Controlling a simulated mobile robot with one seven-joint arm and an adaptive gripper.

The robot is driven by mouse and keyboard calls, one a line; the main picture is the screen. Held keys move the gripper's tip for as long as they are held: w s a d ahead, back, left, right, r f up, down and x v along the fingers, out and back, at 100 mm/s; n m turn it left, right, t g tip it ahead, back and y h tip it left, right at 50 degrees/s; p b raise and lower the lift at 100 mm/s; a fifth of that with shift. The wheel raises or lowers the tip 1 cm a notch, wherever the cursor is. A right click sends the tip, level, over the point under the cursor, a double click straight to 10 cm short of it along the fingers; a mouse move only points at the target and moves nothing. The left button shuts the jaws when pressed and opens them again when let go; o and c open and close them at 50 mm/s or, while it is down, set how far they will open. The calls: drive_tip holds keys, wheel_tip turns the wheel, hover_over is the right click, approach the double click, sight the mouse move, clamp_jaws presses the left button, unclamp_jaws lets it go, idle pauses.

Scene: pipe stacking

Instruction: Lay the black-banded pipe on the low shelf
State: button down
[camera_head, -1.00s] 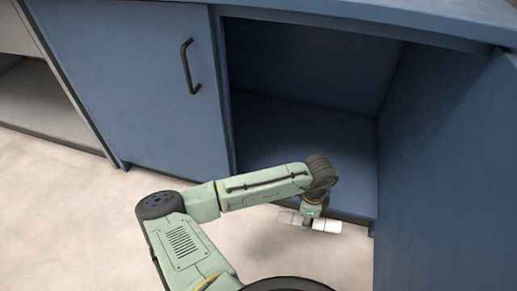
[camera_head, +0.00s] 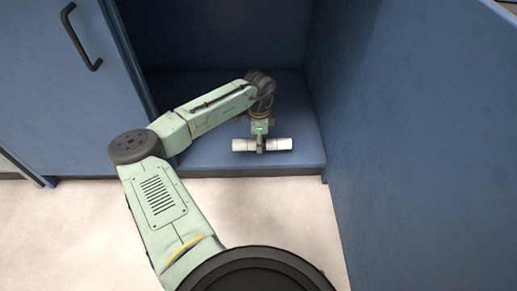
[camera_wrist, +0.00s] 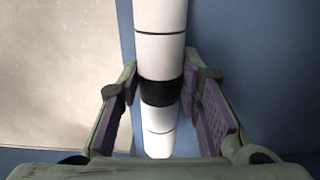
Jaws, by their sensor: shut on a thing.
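The white pipe with a black band (camera_wrist: 160,93) runs up and down the wrist view between my fingers. In the head view the pipe (camera_head: 281,144) lies level, left to right, over the front part of the blue low shelf (camera_head: 212,153). My gripper (camera_head: 260,145) points down and is shut on the pipe near its middle. In the wrist view my gripper (camera_wrist: 160,88) has its purple pads on either side of the pipe at the band. Whether the pipe touches the shelf I cannot tell. My gripper hides its middle in the head view.
The cabinet is open. A blue panel (camera_head: 400,140) stands close on the right. A closed blue door with a black handle (camera_head: 80,38) is at the left. The shelf's front edge (camera_head: 250,172) borders the pale floor (camera_head: 290,210). The shelf around the pipe looks clear.

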drive_tip(key=shift+w+f, duration=0.15)
drive_tip(key=shift+w, duration=0.45)
wheel_tip(320, 180, down, 3)
drive_tip(key=shift+f+b, duration=0.2)
drive_tip(key=shift+b, duration=0.9)
drive_tip(key=shift+r, duration=0.1)
drive_tip(key=c, duration=1.2)
unclamp_jaws()
drive_tip(key=shift+o, duration=0.2)
wheel_tip(320, 180, up, 12)
drive_tip(key=p, duration=0.5)
